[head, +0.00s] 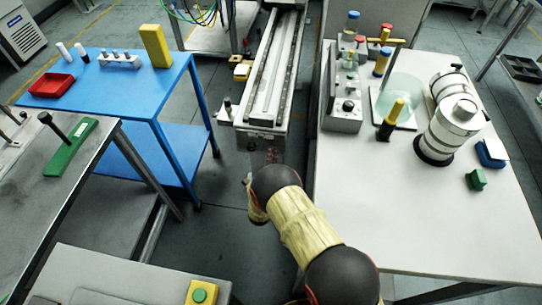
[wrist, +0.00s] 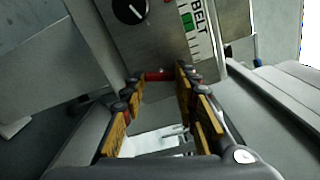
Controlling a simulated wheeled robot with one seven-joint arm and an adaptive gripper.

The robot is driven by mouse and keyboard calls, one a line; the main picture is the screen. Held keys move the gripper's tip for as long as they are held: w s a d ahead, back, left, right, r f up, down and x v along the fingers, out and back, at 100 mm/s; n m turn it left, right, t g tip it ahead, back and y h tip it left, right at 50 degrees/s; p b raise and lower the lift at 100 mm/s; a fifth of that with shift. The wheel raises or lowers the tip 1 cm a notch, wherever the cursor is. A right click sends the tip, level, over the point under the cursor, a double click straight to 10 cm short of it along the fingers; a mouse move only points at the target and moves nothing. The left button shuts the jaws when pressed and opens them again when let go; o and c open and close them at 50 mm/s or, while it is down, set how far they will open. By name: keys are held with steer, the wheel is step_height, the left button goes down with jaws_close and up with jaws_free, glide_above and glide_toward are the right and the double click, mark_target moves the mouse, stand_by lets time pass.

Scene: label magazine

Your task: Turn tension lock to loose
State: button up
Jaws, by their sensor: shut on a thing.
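In the wrist view my gripper (wrist: 160,80) reaches toward a grey panel (wrist: 165,40) with its yellow-padded fingers on either side of a small red part (wrist: 159,75). The fingertips are shut on this red part, which sits at the panel's lower edge and may be the tension lock. No lock marking is readable. A black round knob (wrist: 130,10) with a white mark is above it. A label reading BELT (wrist: 201,18) with a green patch is to the right. In the head view my forearm hides the gripper at the near end of the conveyor (head: 262,138).
A white table (head: 440,235) with canisters and bottles stands close on the right. A blue table (head: 120,95) with a red tray (head: 52,86) stands left. A grey bench (head: 60,195) with a green-based tool is at the near left. Floor shows between the left tables and the conveyor.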

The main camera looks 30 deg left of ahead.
steer(key=shift+a, duration=0.1)
stand_by(0.4)
steer(key=o, duration=1.1)
steer(key=v, duration=1.2)
steer(key=shift+r, duration=0.1)
